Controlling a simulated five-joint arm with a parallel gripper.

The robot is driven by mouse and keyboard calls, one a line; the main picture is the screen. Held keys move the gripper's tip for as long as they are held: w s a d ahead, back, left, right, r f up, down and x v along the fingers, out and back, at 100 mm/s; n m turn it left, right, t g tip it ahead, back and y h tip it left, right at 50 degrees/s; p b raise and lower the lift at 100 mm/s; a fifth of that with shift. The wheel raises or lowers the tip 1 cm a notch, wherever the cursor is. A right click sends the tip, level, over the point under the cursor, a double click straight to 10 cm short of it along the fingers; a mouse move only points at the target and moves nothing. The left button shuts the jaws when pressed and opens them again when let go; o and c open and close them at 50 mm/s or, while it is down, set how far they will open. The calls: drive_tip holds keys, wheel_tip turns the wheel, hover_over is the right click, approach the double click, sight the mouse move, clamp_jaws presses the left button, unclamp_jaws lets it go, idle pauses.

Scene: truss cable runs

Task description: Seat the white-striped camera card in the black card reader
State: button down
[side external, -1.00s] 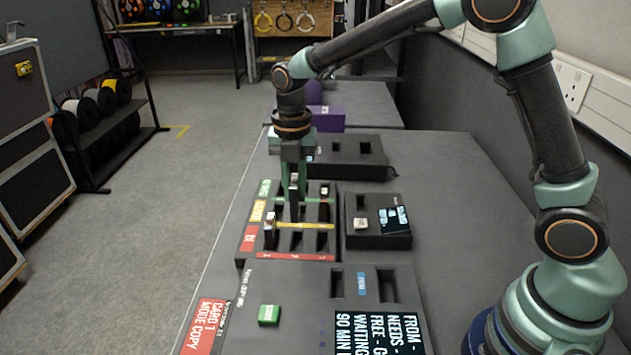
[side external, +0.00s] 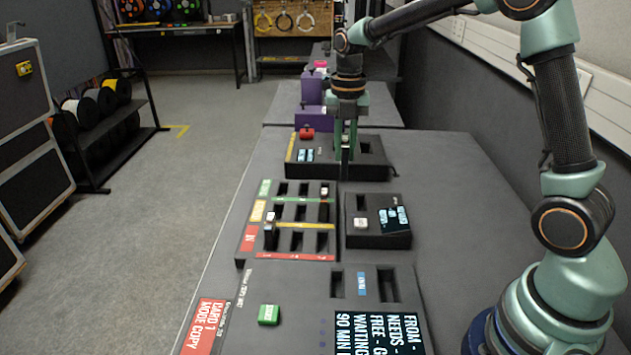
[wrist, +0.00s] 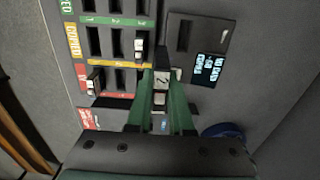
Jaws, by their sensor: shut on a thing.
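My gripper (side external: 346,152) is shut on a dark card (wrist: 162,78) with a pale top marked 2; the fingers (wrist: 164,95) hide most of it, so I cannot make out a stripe. It is raised, and in the side view it overlaps the rear black unit. The black card reader (side external: 376,240) with a lit display and one empty slot sits right of the card tray. It also shows in the wrist view (wrist: 184,58). The held card is apart from its slot (wrist: 184,37).
The card tray (side external: 290,256) has rows with green, yellow and red stripes. Two other cards (side external: 324,190) (side external: 270,234) stand in it. A rear black unit (side external: 300,170) has a red button. A front console (side external: 290,300) has a green button and a large display.

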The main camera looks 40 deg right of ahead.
drive_tip(key=s+d+f, duration=0.1)
drive_tip(key=d+f, duration=0.4)
drive_tip(key=f, duration=0.3)
drive_tip(key=shift+s+d+f, duration=0.2)
drive_tip(key=shift+s+f, duration=0.05)
drive_tip(key=shift+f, duration=0.15)
drive_tip(key=shift+f, duration=1.7)
idle(3.0)
drive_tip(key=shift+c, duration=2.1)
unclamp_jaws()
drive_tip(key=shift+r, duration=0.15)
wheel_tip(320, 180, up, 7)
drive_tip(key=shift+r, duration=0.15)
